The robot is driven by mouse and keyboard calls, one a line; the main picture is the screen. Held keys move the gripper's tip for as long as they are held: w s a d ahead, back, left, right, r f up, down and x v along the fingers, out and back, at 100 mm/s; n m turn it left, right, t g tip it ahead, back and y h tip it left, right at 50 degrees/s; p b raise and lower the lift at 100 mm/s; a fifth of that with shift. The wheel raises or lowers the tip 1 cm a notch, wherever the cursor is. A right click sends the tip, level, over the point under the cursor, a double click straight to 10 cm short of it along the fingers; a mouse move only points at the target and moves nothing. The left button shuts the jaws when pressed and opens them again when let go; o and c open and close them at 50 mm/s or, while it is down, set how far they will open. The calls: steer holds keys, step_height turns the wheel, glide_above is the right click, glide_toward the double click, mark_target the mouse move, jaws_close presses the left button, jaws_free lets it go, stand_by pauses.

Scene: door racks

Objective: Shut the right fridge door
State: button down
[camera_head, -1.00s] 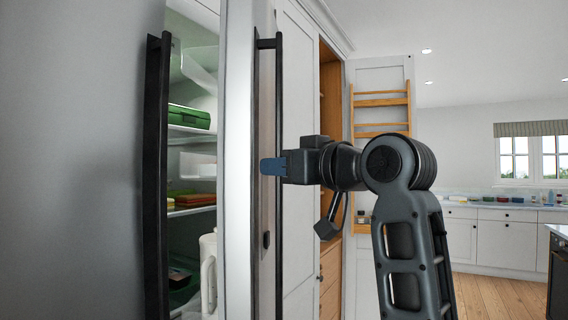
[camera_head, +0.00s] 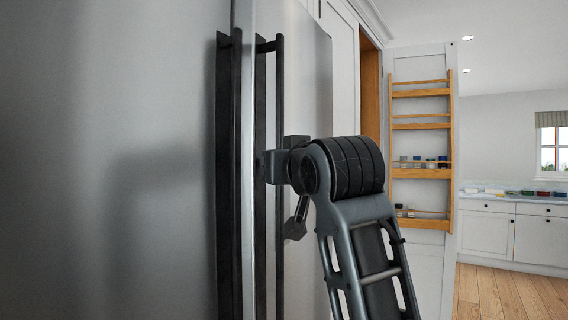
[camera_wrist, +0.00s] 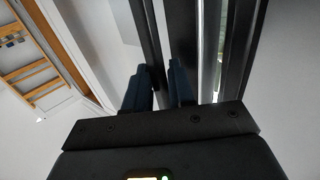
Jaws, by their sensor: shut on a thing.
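The right fridge door (camera_head: 308,100) is a grey panel with a tall dark bar handle (camera_head: 280,240). In the head view it stands close to the left door's edge, and no shelves show between them. My gripper (camera_head: 268,165) is at the handle, partly hidden behind my own arm. In the wrist view the blue fingers of my gripper (camera_wrist: 160,80) are closed on the dark handle bar (camera_wrist: 148,35), one on each side. A narrow bright slit (camera_wrist: 222,45) shows beside the right door's edge in the wrist view. Whether the door touches its frame cannot be told.
The left fridge door (camera_head: 120,160) fills the left side, with its own dark handle (camera_head: 229,170) close by the right one. Behind my arm, an open cupboard door with wooden racks (camera_head: 421,125) holds small jars. White counters (camera_head: 515,230) and wooden floor lie at the right.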

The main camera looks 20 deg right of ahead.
steer(key=shift+w+d+f, duration=0.1)
steer(key=shift+w+d, duration=0.05)
steer(key=shift+d, duration=0.3)
steer(key=c, duration=1.2)
jaws_free()
steer(key=shift+o, duration=0.2)
steer(key=shift+a, duration=0.1)
steer(key=shift+a, duration=0.1)
steer(key=s+b, duration=0.1)
steer(key=s, duration=0.6)
steer(key=shift+s+b, duration=0.4)
